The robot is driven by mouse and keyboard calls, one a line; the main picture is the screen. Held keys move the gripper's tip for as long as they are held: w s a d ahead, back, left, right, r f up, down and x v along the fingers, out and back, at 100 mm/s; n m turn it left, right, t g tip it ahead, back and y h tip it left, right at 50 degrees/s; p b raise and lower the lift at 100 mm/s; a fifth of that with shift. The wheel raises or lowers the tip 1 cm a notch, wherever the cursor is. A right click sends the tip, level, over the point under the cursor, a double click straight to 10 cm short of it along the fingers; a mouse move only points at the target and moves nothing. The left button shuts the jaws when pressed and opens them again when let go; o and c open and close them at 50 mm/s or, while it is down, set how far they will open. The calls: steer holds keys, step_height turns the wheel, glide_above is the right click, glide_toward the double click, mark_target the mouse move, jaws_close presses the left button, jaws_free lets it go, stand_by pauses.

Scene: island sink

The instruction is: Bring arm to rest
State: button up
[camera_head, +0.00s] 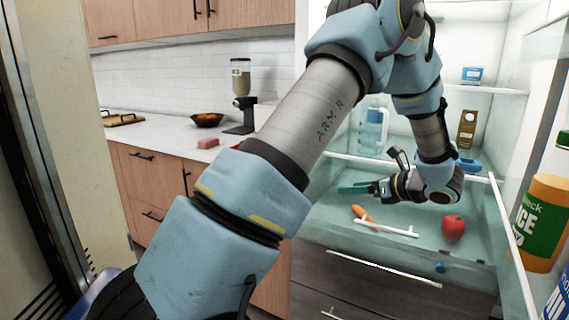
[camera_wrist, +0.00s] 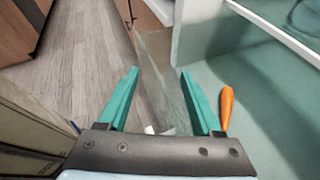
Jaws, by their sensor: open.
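My arm reaches across the head view into an open fridge (camera_head: 340,195). My gripper (camera_head: 345,188) is over the left part of the fridge's lower area, near its left edge. In the wrist view my gripper (camera_wrist: 158,85) has its two teal fingers well apart with nothing between them. Beyond the fingers, the wrist view shows the wooden floor (camera_wrist: 75,60) and a clear panel edge.
A carrot (camera_head: 361,213) lies below my gripper and shows right of the fingers in the wrist view (camera_wrist: 226,107). A red apple (camera_head: 453,227) is to the right. Bottles (camera_head: 545,215) stand at the far right. A counter (camera_head: 165,135) is at left.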

steer(key=shift+w+a+r+m+t+h, duration=0.15)
steer(key=shift+w+m, duration=0.15)
steer(key=shift+w, duration=0.15)
steer(key=shift+w+d+r+m+t+h, duration=0.15)
steer(key=shift+w+m, duration=0.15)
steer(key=shift+w, duration=0.15)
steer(key=w+a+r+m+t+h, duration=0.25)
steer(key=w+m+h, duration=0.35)
steer(key=m, duration=0.6)
steer(key=s+a+m+g+h, duration=0.25)
steer(key=a+m, duration=0.35)
steer(key=m, duration=0.6)
steer(key=s+a+f+m+g, duration=0.3)
steer(key=s+a+m, duration=0.5)
steer(key=s, duration=0.3)
steer(key=s+a+f+m+g, duration=0.3)
steer(key=s+a+m+g, duration=0.3)
steer(key=s+a+m, duration=0.2)
steer(key=s+m+b, duration=0.1)
steer(key=s+m, duration=0.1)
steer(key=s, duration=0.1)
steer(key=shift+s+a+f+m, duration=0.15)
steer(key=shift+s+a+m, duration=0.05)
steer(key=shift+a+m, duration=0.2)
